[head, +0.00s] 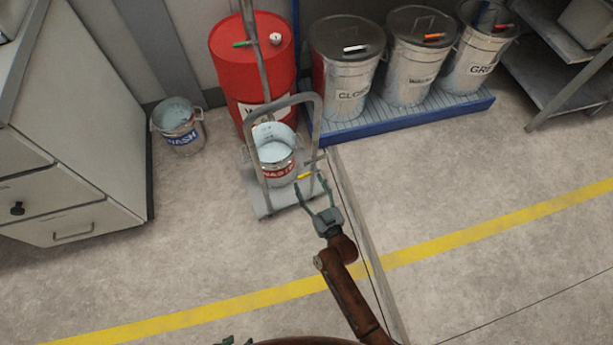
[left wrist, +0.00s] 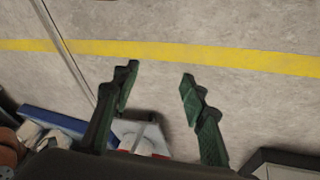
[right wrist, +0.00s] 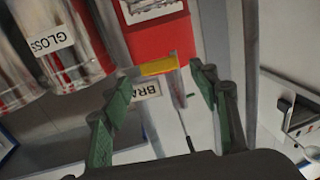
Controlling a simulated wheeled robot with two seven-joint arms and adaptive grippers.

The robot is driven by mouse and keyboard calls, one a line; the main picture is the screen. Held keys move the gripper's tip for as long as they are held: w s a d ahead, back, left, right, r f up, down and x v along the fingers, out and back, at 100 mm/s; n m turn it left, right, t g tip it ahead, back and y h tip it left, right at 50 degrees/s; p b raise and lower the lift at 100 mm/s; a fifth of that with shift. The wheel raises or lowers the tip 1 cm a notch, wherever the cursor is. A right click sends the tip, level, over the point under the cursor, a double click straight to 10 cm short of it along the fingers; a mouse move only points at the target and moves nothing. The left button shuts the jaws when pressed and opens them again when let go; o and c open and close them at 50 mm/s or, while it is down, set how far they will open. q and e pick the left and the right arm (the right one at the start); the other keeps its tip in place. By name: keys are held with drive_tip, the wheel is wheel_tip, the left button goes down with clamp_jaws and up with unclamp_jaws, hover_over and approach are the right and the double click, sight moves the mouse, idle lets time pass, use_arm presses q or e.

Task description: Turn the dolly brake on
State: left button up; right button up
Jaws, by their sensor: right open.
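The grey dolly (head: 262,202) stands on the floor with a tall tube handle and carries a metal bucket (head: 277,172) labelled waste. A small yellow brake lever (head: 304,176) is at the dolly's right side. In the right wrist view the yellow lever (right wrist: 158,66) lies above a white label (right wrist: 147,91) reading "BRA", partly hidden by a finger. My right gripper (head: 309,182) is open and empty, its fingertips to either side of the lever; contact cannot be told. My left gripper (left wrist: 160,76) is open and empty over bare floor, barely showing at the head view's bottom edge.
A red drum (head: 228,48) stands behind the dolly. Several lidded bins stand on a blue pallet (head: 420,118) at the right. A wash bucket (head: 180,128) and a grey cabinet (head: 75,100) are at the left. The floor in front is clear.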

sight(305, 176)
drive_tip(key=shift+b+x, duration=0.35)
drive_tip(key=shift+x, duration=0.75)
drive_tip(key=shift+w+a, duration=0.2)
drive_tip(key=shift+w, duration=0.2)
use_arm(q)
drive_tip(key=shift+w+d+f+t, duration=0.6)
drive_tip(key=shift+w+d+f, duration=0.1)
drive_tip(key=shift+w+f, duration=0.2)
use_arm(e)
drive_tip(key=shift+r, duration=0.1)
clamp_jaws()
